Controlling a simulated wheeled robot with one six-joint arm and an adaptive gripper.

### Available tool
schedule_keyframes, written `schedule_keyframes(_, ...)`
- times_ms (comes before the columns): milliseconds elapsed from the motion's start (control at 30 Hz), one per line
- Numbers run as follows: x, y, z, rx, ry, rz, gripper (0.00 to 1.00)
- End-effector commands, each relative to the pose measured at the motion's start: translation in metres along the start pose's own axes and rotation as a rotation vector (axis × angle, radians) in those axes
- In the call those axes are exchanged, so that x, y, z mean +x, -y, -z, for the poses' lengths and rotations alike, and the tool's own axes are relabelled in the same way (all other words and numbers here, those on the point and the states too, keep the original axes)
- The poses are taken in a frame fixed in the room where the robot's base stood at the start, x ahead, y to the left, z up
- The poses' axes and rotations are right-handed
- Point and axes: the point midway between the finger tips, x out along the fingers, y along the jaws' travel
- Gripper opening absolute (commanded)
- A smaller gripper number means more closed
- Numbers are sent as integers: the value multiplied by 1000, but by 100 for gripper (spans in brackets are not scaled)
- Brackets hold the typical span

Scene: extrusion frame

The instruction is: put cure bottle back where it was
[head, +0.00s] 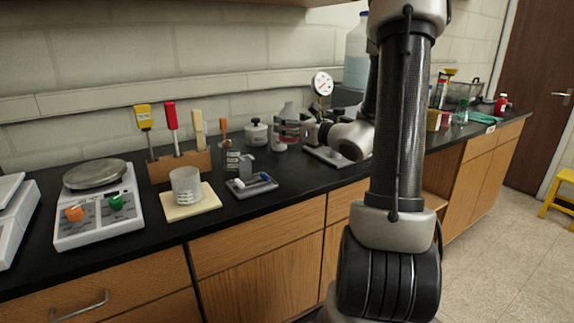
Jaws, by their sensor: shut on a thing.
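My gripper (287,127) reaches in from the right over the back of the black bench, with its fingers pointing left. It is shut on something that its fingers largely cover. A pale grey bottle-shaped top (289,107) shows just above the fingers. A small whitish rounded piece (279,144) shows just below them. I cannot tell whether both belong to the cure bottle, nor read any label. I also cannot tell whether the held thing touches the bench.
In front are a small grey tray (251,187) and a beaker (186,184) on a pale board. A wooden tool rack (179,166) and scale (98,206) stand left.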

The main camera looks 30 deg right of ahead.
Motion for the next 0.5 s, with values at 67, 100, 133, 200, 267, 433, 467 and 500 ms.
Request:
schedule_keyframes(67, 0, 0, 16, 7, -5, -1, 25)
schedule_keyframes(100, 0, 0, 25, 8, -4, -1, 25)
schedule_keyframes(133, -1, 0, 31, 8, -4, 0, 25)
schedule_keyframes(200, 0, 0, 44, 7, -3, -1, 25)
schedule_keyframes(267, 0, 0, 52, 6, -3, 0, 25)
schedule_keyframes(433, 0, 0, 71, 5, -3, 0, 25)
schedule_keyframes(467, 0, 0, 75, 6, -3, 0, 25)
schedule_keyframes(500, 0, 0, 82, 6, -3, 0, 25)
